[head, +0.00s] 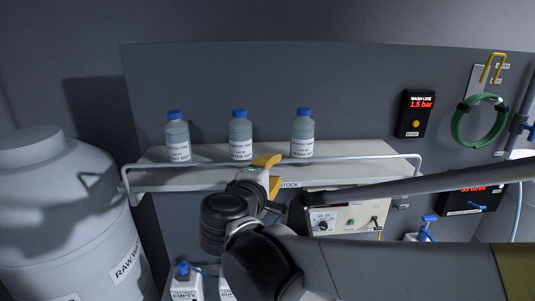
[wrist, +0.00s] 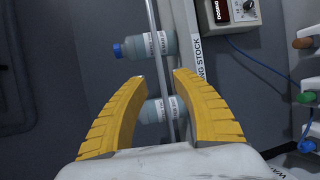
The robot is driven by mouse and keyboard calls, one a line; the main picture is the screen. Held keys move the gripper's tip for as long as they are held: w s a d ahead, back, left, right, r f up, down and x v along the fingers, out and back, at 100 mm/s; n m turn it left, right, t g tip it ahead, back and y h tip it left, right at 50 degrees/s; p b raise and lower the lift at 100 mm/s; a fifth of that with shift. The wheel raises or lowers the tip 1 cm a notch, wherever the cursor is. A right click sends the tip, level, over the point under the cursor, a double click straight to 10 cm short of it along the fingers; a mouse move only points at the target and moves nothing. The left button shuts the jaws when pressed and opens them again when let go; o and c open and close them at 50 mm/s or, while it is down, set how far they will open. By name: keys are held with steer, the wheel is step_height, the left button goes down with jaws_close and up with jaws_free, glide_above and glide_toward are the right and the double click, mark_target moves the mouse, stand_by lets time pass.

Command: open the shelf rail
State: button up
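The shelf rail (head: 345,158) is a thin pale bar along the front of the white shelf (head: 215,178), with bent ends at both sides. It stands up at the shelf's front edge, before the bottles. My gripper (head: 270,173) is at the middle of the rail, its yellow fingers one above the other. In the wrist view the gripper (wrist: 160,78) is open, and the rail (wrist: 155,30) runs lengthwise between the fingertips with a gap on both sides. I cannot tell whether the rail lies within the fingers' depth. My palm hides its lower end there.
Three blue-capped bottles stand on the shelf: left (head: 177,138), middle (head: 240,135), right (head: 302,133). A dosing box (head: 345,218) is below the shelf. A large raw-water tank (head: 60,220) stands at left. A pressure display (head: 414,113) and green hose (head: 480,120) hang at right.

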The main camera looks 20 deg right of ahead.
mark_target(282, 161)
steer(key=p+x, duration=0.1)
steer(key=x, duration=0.6)
steer(key=shift+w+d+f, duration=0.1)
steer(key=shift+w+d, duration=0.15)
steer(key=shift+w, duration=0.1)
jaws_close()
